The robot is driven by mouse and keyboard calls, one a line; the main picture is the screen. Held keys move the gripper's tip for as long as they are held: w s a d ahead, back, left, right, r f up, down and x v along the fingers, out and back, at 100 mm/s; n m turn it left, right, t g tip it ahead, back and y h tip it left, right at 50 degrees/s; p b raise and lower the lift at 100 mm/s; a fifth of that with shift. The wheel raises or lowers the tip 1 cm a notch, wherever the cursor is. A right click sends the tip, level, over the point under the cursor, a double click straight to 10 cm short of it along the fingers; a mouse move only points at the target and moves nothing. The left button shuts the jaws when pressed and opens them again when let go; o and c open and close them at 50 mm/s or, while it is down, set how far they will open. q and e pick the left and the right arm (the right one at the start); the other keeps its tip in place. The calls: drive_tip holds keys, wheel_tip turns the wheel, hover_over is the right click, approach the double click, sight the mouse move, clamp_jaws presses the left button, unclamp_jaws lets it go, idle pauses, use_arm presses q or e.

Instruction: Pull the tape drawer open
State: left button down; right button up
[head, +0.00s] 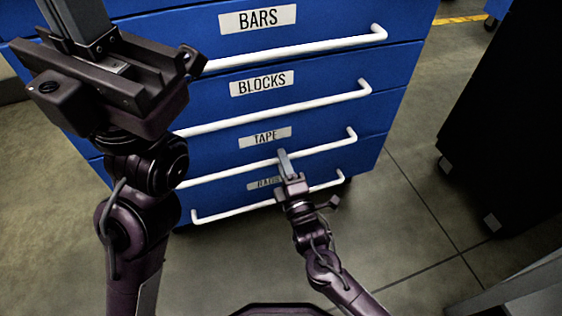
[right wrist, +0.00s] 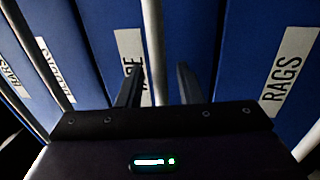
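The tape drawer (head: 225,160) is in a blue cabinet, third from the top, its front flush with the other drawers. Its white bar handle (head: 225,174) runs across the front. My right gripper (head: 283,156) is at this handle, right of its middle. In the right wrist view my right gripper (right wrist: 159,80) is open. The tape handle (right wrist: 154,45) passes between its two fingers, with a gap to the right finger. The TAPE label is partly hidden behind the left finger. My left gripper (head: 75,20) is at the upper left, away from the tape handle; its finger opening is unclear.
The bars drawer (head: 335,22) and blocks drawer (head: 330,78) are above, and the rags drawer (head: 225,203) is below; each has a white handle. A dark wheeled unit (head: 490,130) stands at the right. Floor (head: 400,215) between it and the cabinet is clear.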

drive_tip(key=shift+w+a+r, duration=0.2)
drive_tip(key=shift+w, duration=0.4)
clamp_jaws()
drive_tip(key=shift+s, duration=0.15)
